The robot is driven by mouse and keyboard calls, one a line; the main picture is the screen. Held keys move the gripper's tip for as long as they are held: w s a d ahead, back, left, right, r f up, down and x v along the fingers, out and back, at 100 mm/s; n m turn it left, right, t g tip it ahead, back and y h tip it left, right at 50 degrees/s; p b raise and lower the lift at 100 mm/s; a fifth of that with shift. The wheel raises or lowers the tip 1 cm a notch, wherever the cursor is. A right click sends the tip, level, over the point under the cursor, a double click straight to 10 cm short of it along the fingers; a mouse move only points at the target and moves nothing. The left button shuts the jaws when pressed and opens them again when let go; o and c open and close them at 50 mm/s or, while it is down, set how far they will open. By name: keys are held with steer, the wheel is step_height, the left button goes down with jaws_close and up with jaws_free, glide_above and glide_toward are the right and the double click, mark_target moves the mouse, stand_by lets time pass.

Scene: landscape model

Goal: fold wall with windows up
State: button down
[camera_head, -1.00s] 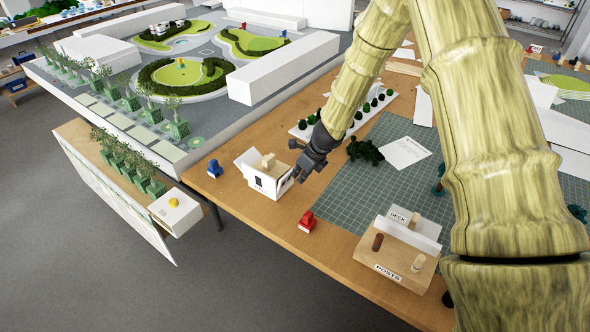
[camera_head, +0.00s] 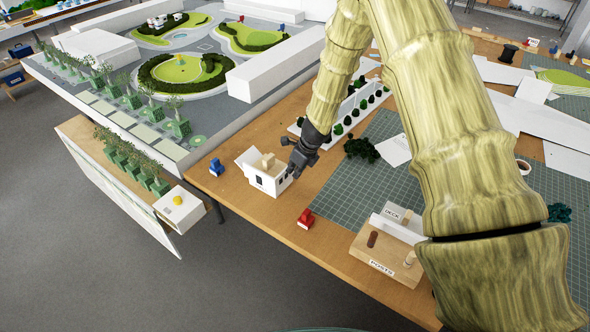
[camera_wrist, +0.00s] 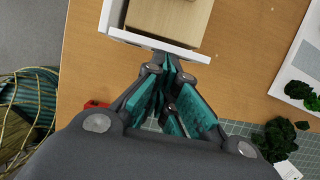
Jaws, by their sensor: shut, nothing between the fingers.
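A small white model house (camera_head: 265,181) stands near the table's left edge in the head view. Its top is open and a wooden block (camera_head: 267,161) shows inside. Dark window openings show in its near faces, and a white panel leans outward at its back left. My gripper (camera_head: 294,168) is at the right side of the house. In the wrist view, the closed fingertips (camera_wrist: 170,62) are at the edge of a white wall (camera_wrist: 160,45), beside the wooden block (camera_wrist: 172,16). I cannot tell whether they touch it. The wall's window face is hidden in the wrist view.
A red stamp-like object (camera_head: 305,218) stands in front of the house, and a blue one (camera_head: 216,167) to its left. Dark green foliage (camera_head: 361,149) lies to the right on the green cutting mat (camera_head: 340,205). A posts holder (camera_head: 375,262) stands nearer.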

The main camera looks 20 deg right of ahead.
steer(key=shift+r, duration=0.15)
steer(key=shift+r+p, duration=0.7)
steer(key=shift+p, duration=0.15)
